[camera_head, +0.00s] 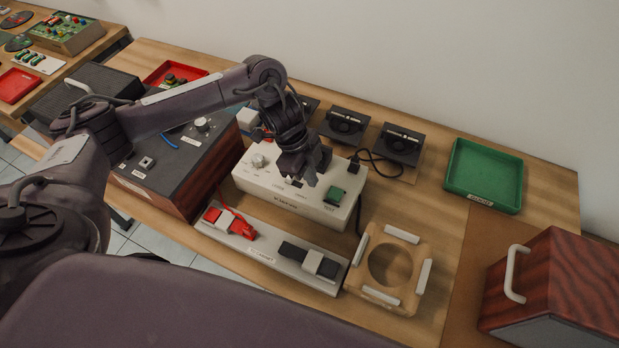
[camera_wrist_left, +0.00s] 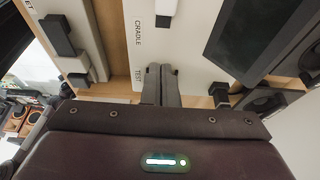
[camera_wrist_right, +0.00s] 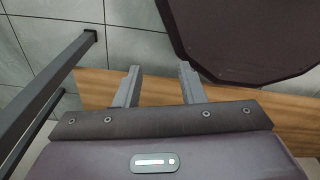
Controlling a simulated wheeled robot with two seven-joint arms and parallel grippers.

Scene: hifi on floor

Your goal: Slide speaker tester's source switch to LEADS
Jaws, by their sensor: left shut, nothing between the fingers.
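The speaker tester (camera_head: 285,200) is a long white box in the middle of the bench. My left gripper (camera_head: 304,180) is shut and empty, pointing down at the tester's top panel. The source switch is not clearly visible; the fingers cover that area. In the left wrist view the shut fingertips (camera_wrist_left: 160,70) are over the white panel (camera_wrist_left: 180,25), near the words CRADLE and TEST. I cannot tell whether they touch it. My right gripper (camera_wrist_right: 158,84) is open and empty.
A white rail with red and black clips (camera_head: 270,250) and a wooden ring cradle (camera_head: 365,265) lie in front. Black speaker units (camera_head: 400,145) and a green tray (camera_head: 485,175) stand behind and right. A dark wood-sided unit (camera_head: 180,165) is left; a wooden cabinet (camera_head: 560,290) is right.

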